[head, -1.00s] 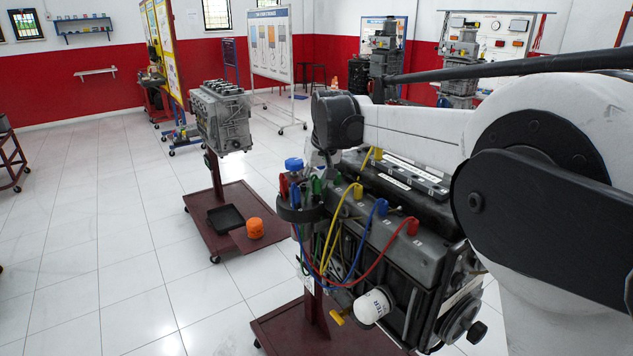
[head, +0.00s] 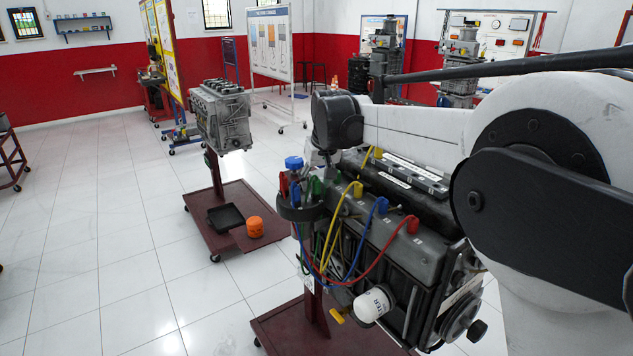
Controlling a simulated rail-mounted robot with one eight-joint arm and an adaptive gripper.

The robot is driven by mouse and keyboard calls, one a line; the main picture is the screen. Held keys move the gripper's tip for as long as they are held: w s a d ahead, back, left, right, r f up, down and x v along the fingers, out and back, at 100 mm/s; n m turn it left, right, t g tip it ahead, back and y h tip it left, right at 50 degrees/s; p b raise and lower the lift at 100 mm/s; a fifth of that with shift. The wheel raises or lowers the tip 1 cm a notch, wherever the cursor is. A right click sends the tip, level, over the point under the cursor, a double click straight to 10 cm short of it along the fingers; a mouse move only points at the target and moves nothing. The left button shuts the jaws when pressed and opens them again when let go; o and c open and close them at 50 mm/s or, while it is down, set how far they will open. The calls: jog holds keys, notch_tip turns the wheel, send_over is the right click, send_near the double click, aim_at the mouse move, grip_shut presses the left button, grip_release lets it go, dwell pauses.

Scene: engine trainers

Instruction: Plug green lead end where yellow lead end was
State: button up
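A green lead end (head: 316,187) shows at the right side of the round black holder (head: 300,212) at the engine's near left corner. Red (head: 283,187) and blue (head: 295,192) lead ends stand in the same holder. On the engine, one yellow lead end (head: 357,189) is at the left of the front row, with a blue one (head: 382,205) and a red one (head: 412,225) to its right. Another yellow lead end (head: 377,153) is farther back. My arm reaches in from the right and its wrist bends down behind the green end. My gripper's fingers are too small and hidden to make out.
The grey engine (head: 400,250) stands on a dark red stand (head: 290,330), with a white filter (head: 373,304) at its front. Yellow, blue and red leads loop down its near side.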

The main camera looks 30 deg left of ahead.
jog(key=v, duration=1.2)
jog(key=s+d+r+m+t+h, duration=0.15)
jog(key=s+d, duration=0.35)
jog(key=d, duration=1.1)
jog(key=s+d+m+t+y, duration=0.1)
jog(key=s+d+m, duration=0.3)
jog(key=d, duration=1.2)
jog(key=s+d+f+m+t+h, duration=0.1)
jog(key=s+d+f, duration=0.6)
jog(key=s+d, duration=0.2)
jog(key=s+d+f+m+h, duration=0.1)
jog(key=s+d+f+m, duration=0.1)
jog(key=s+d+f, duration=0.5)
jog(key=s+d, duration=0.3)
jog(key=s, duration=0.1)
jog(key=shift+s+f+t+h, duration=0.15)
jog(key=shift+f+t+h, duration=0.05)
jog(key=shift+t+h, duration=0.15)
